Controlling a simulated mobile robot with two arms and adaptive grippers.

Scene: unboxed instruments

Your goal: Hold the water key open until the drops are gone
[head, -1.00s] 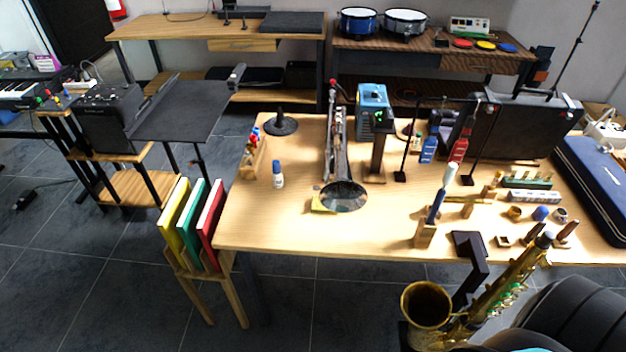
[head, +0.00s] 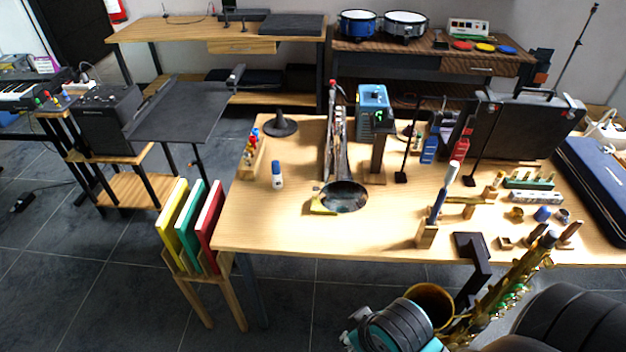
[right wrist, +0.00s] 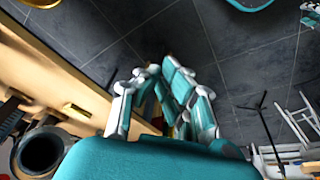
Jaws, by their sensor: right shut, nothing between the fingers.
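A silvery brass instrument (head: 336,150) lies or stands over the middle of the table in the head view, its long tubes running back from a round bell (head: 345,197). A water key and drops are too small to make out. A yellow piece (head: 322,206) shows at the bell's left edge. My right gripper (right wrist: 165,68) shows in the right wrist view with its teal fingers shut and empty, above the dark floor and beside a table edge. It is not seen at the brass instrument. My left gripper is not in view.
A golden saxophone (head: 510,280) stands before the table's front edge, its bell partly hidden by a teal and black part of mine. A black case (head: 525,125) stands at the back right. The table's front left is mostly clear. Coloured folders (head: 190,225) stand left.

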